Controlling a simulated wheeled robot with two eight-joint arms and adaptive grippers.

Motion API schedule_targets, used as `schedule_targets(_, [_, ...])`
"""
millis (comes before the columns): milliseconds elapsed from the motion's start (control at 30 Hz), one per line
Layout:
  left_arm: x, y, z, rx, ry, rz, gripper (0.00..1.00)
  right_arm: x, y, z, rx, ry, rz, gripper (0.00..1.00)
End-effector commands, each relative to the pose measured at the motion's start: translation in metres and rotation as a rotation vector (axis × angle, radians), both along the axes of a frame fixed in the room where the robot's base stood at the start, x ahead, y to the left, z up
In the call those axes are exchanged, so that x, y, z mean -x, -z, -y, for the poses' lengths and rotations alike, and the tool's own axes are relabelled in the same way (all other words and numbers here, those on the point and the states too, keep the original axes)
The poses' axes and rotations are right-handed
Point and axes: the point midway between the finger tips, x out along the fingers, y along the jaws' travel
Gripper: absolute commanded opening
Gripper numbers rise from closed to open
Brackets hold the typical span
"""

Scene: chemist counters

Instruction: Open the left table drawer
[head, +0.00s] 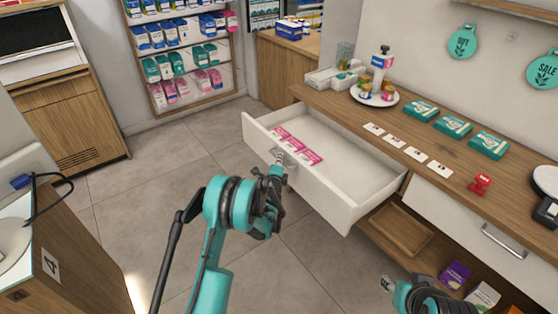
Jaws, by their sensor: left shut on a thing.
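The left table drawer (340,195) is white and stands pulled out from under the wooden counter. Several pink and white packets (298,147) lie inside it, near its left end. My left gripper (277,172) is at the drawer's front, shut on the metal drawer handle (290,158). The fingertips partly hide the handle. My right gripper (388,284) is low at the bottom right, apart from the drawer; its fingers are too small to tell open from shut.
The wooden counter (340,108) holds a round white tray (362,97), teal boxes (452,126), white cards (414,153) and a red stamp (480,184). A second, closed drawer (460,222) is to the right. An open shelf (400,228) lies below. The tiled floor (150,185) is clear.

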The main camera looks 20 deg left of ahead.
Motion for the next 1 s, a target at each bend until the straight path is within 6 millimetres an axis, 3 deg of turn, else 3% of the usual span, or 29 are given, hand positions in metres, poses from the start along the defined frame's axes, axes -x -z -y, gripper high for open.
schedule_targets(267, [0.000, 0.000, 0.001, 0.000, 0.001, 0.000, 0.00, 0.000, 0.000, 0.000, 0.000, 0.000, 0.000, 0.40])
schedule_targets(300, [0.000, 0.000, 0.001, 0.000, 0.001, 0.000, 0.17, 0.000, 0.000, 0.000, 0.000, 0.000, 0.000, 0.40])
schedule_targets(333, [0.000, 0.000, 0.001, 0.000, 0.001, 0.000, 0.19, 0.000, 0.000, 0.000, 0.000, 0.000, 0.000, 0.40])
schedule_targets(667, [0.003, -0.001, 0.001, -0.001, 0.001, 0.000, 0.19, 0.000, 0.000, 0.000, 0.000, 0.000, 0.000, 0.40])
schedule_targets(1000, [0.055, -0.008, 0.008, -0.001, 0.001, 0.000, 0.19, 0.000, 0.000, 0.000, 0.000, 0.000, 0.000, 0.40])
